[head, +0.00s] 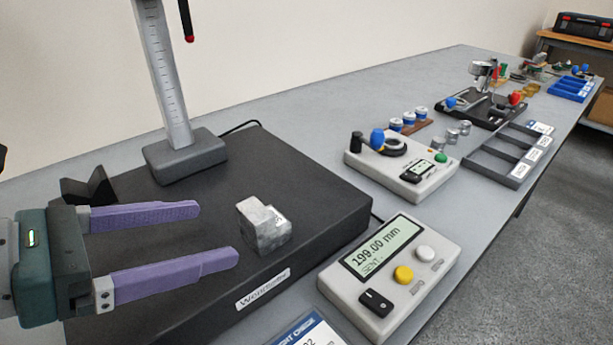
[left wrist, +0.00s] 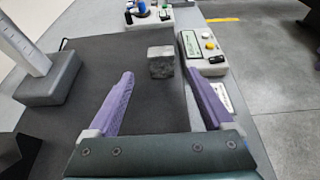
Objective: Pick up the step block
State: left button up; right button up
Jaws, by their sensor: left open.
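The step block (head: 264,226) is a small grey metal block with a stepped top. It sits on the black surface plate (head: 300,190), near the plate's right front edge. My left gripper (head: 219,234) is open, with two purple fingers pointing at the block. The block lies a short way beyond the fingertips, apart from them. In the left wrist view the step block (left wrist: 161,62) shows ahead of the left gripper (left wrist: 160,75), roughly in line with the gap between the fingers. My right gripper is not in view.
A height gauge column on a dark base (head: 186,156) stands behind the left gripper. A black V-shaped block (head: 88,188) is beside it. A display box reading 199.00 mm (head: 392,275) stands right of the plate. Other gauges and trays line the bench farther back.

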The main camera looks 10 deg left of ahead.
aim_at(246, 225)
pick_arm(q)
jog(key=b+x, duration=0.1)
jog(key=x, duration=0.7)
jog(key=shift+d+f, duration=0.1)
jog(key=shift+d, duration=0.05)
grip_shut()
dwell(0.4)
